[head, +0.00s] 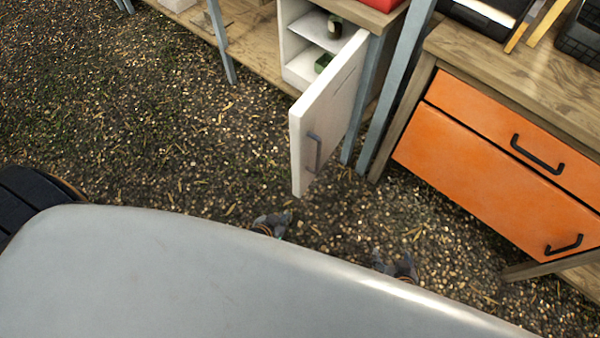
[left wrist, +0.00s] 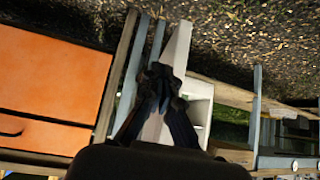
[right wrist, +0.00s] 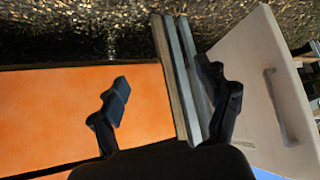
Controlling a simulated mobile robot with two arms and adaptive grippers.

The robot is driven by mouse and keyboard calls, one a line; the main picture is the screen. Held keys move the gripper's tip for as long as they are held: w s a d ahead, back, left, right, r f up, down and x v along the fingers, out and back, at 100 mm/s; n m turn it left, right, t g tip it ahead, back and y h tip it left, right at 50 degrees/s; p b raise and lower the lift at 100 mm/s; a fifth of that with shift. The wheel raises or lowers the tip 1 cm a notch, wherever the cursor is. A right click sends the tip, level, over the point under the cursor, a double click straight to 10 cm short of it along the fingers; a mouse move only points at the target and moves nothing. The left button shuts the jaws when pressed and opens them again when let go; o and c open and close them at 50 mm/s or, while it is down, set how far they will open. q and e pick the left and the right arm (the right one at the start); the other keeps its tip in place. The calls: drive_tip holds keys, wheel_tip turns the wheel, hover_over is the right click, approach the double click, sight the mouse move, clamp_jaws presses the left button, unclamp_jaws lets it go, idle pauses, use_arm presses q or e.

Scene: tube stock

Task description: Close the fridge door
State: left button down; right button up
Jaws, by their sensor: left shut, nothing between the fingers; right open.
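The fridge (head: 292,42) is a small white cabinet at the top centre of the head view. Its white door (head: 335,110) stands wide open toward me, with a grey handle on its face. My left gripper (head: 270,222) is shut and empty, low and just in front of the door's lower front corner, apart from it. In the left wrist view the shut fingers (left wrist: 160,80) overlap the door (left wrist: 178,48), which is seen nearly edge-on. My right gripper (head: 398,265) is open and empty, to the right of the door. The right wrist view shows the door (right wrist: 255,75) beyond the open fingers (right wrist: 168,98).
An orange drawer cabinet (head: 480,150) with black handles stands at right. Blue-grey posts (head: 398,85) stand between it and the fridge. Small green items (head: 323,63) sit inside the fridge. The gravel ground (head: 160,120) left of the door is clear.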

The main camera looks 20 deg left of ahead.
use_arm(q)
drive_tip(key=w+d+r+t+b, duration=0.2)
drive_tip(key=w+d+t+b, duration=0.1)
drive_tip(key=w+b, duration=0.4)
use_arm(e)
drive_tip(key=w+a+r+t+b, duration=0.1)
drive_tip(key=w+a+r+t, duration=0.15)
drive_tip(key=w, duration=0.45)
wheel_tip(320, 180, up, 9)
drive_tip(key=w+t+y+b, duration=0.15)
drive_tip(key=t+b, duration=0.35)
drive_tip(key=b, duration=1.1)
use_arm(q)
wheel_tip(320, 180, up, 14)
drive_tip(key=m+t+y+p, duration=0.2)
drive_tip(key=m+t, duration=0.5)
drive_tip(key=m, duration=0.8)
hover_over(301, 155)
drive_tip(key=s+d, duration=0.1)
drive_tip(key=s, duration=0.2)
drive_tip(key=shift+s+d+r, duration=0.15)
drive_tip(key=shift+s+d, duration=0.05)
use_arm(e)
drive_tip(key=s+d+f+g+h, duration=0.2)
drive_tip(key=s+d+f+g, duration=0.2)
drive_tip(key=s+f+g, duration=0.4)
drive_tip(key=shift+s+d+f, duration=0.15)
drive_tip(key=shift+s+f, duration=0.1)
drive_tip(key=shift+s, duration=1.25)
